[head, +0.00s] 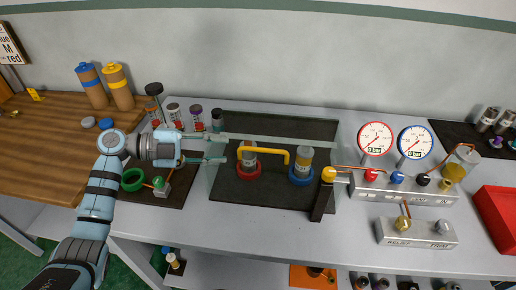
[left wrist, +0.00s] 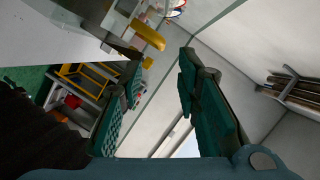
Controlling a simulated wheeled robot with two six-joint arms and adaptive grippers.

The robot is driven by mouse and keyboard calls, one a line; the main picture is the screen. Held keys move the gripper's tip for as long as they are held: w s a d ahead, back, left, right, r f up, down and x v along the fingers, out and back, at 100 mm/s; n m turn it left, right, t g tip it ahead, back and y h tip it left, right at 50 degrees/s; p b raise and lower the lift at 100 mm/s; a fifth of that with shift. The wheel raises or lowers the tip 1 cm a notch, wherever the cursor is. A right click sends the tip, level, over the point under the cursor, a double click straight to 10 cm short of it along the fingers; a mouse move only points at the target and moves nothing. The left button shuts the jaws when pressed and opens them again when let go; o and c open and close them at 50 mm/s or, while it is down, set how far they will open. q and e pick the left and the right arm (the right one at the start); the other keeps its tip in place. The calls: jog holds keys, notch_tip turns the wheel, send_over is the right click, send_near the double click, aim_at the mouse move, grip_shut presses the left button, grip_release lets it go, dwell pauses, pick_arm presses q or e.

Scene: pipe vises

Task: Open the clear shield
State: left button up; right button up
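The clear shield (head: 290,143) is a see-through panel with a pale green edge, in the middle of the bench in the head view. Behind it stand a red-based vise (head: 249,172) and a blue-based vise (head: 301,176), with a bent yellow pipe (head: 265,151) across them. My left gripper (head: 226,148) is at the shield's left end, its fingers pointing right. The fingers are apart, with no solid object seen between them; I cannot tell whether they touch the shield. The left wrist view also shows the open fingers (left wrist: 160,100). My right gripper is in neither view.
A black lever with a yellow knob (head: 328,174) stands at the shield's right end. Two gauges (head: 376,138) and valve blocks (head: 415,232) are further right. A green ring (head: 133,180) and several small bottles (head: 196,115) are near my left arm. A red box (head: 497,215) is far right.

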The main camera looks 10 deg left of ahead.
aim_at(253, 150)
pick_arm(q)
jog(key=x, duration=1.1)
jog(key=shift+c, duration=0.6)
grip_shut()
